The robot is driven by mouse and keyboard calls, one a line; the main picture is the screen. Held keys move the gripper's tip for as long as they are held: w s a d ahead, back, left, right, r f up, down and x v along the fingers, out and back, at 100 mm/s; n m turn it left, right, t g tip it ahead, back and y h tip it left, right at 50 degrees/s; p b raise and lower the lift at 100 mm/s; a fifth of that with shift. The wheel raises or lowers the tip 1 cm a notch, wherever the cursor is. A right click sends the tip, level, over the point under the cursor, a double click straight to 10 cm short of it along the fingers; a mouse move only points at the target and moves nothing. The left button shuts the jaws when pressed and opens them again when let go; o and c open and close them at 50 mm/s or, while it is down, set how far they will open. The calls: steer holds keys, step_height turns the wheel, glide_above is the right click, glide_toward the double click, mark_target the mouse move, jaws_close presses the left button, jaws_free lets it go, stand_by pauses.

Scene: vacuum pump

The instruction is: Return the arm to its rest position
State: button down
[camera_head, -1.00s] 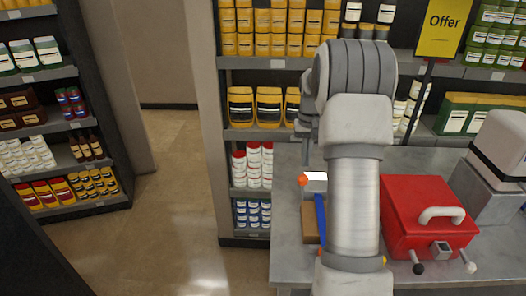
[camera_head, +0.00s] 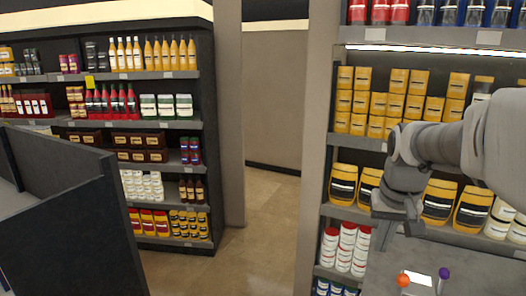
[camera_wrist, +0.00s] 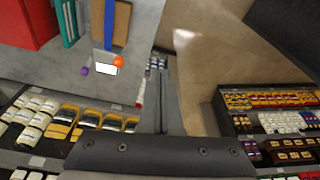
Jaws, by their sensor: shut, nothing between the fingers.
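My arm (camera_head: 450,148) reaches in from the right edge in the head view, in front of the shelves. My gripper (camera_head: 395,222) hangs at its end, above the edge of the grey table (camera_head: 385,270). In the wrist view my gripper (camera_wrist: 165,85) points away from the camera with its fingers together and nothing between them. It is beside the table edge, over or near the floor. The exact height is unclear.
On the table are an orange ball (camera_wrist: 118,62), a purple knob (camera_wrist: 85,71), a blue bar (camera_wrist: 110,22) and a red box (camera_wrist: 28,22). Stocked shelves (camera_head: 160,125) stand left and behind. A dark partition (camera_head: 75,220) is at front left. The floor (camera_head: 255,225) between is clear.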

steer(key=s+a+n+t, duration=0.1)
steer(key=s+a, duration=0.4)
steer(key=s, duration=0.3)
steer(key=s+a+n+t, duration=0.1)
steer(key=s+a, duration=0.3)
steer(key=s, duration=0.4)
steer(key=shift+s+a+n+t+y, duration=0.3)
steer(key=shift+s+a+t, duration=0.05)
steer(key=shift+t, duration=0.05)
steer(key=shift+r, duration=0.1)
